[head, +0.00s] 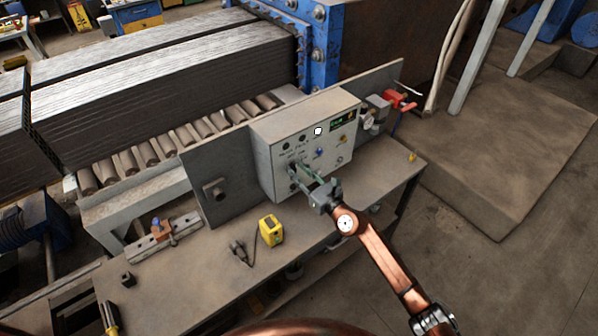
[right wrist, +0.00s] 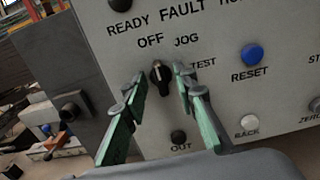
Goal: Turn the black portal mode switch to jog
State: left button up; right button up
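The black portal mode switch (right wrist: 160,78) is a small rotary knob on the grey control box (head: 300,135), with OFF, JOG and TEST printed around it. In the right wrist view its pale pointer line leans toward the upper left, on the OFF side. My right gripper (right wrist: 157,95) is open, with one green-padded finger on each side of the knob; I cannot tell whether either touches it. In the head view the right gripper (head: 306,175) reaches the lower left of the panel and largely hides the switch. My left gripper is not in view.
A blue RESET button (right wrist: 252,54), a white BACK button (right wrist: 249,121) and a black OUT knob (right wrist: 178,137) sit close by. A black handle (right wrist: 70,105) sticks out left of the box. A yellow device (head: 271,231) lies on the bench (head: 195,270).

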jog(key=shift+c, duration=0.3)
grip_shut()
jog(key=shift+m, duration=0.3)
jog(key=m+p, duration=0.2)
jog(key=m, duration=0.1)
jog(key=shift+r+m, duration=0.1)
jog(key=shift+m, duration=0.2)
jog(key=shift+w+d+m+p, duration=0.15)
jog(key=shift+m+p, duration=0.7)
jog(key=shift+m, duration=1.45)
